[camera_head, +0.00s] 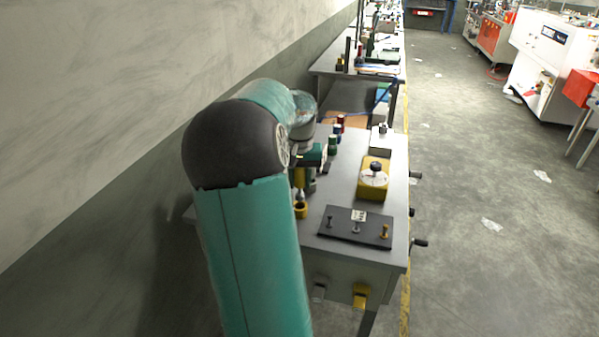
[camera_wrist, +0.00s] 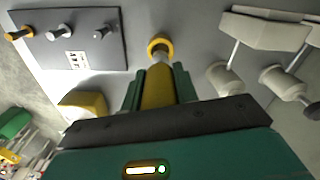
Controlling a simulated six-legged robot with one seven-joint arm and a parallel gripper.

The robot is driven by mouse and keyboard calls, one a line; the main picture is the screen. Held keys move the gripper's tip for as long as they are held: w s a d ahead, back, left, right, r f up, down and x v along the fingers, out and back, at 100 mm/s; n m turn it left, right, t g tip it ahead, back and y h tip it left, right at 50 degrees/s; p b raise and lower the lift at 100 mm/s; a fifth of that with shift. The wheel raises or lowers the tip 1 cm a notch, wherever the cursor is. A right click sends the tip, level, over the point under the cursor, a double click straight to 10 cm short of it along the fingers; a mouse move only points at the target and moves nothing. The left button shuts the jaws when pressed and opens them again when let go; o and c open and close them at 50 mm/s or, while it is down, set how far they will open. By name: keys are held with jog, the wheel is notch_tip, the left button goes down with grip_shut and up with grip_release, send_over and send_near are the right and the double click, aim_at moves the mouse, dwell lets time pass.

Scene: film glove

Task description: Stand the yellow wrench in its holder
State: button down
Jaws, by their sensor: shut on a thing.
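My gripper (camera_wrist: 158,84) is shut on the yellow wrench (camera_wrist: 157,92), its green fingers on both sides of the yellow handle. In the head view the wrench (camera_head: 299,176) hangs roughly upright with its grey metal shaft downward, and my arm partly hides the gripper (camera_head: 305,172). The holder appears to be the yellow ring (camera_head: 301,210) at the near left of the grey table, directly below the shaft. In the wrist view the shaft lines up with the ring (camera_wrist: 159,46). I cannot tell whether the tip is inside it or just above.
A black board (camera_head: 340,228) with several small pegs lies right of the ring. A yellow box (camera_head: 374,190) with a black knob stands behind it. Small coloured cylinders (camera_head: 333,144) stand farther back. Pale pieces with rods (camera_wrist: 262,28) are at the right in the wrist view.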

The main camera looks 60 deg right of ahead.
aim_at(299, 193)
jog(key=shift+f, duration=0.7)
jog(key=shift+f, duration=2.05)
dwell(0.8)
jog(key=c, duration=1)
grip_release()
notch_tip(299, 193, up, 14)
jog(key=shift+f, duration=0.1)
jog(key=shift+w, duration=0.1)
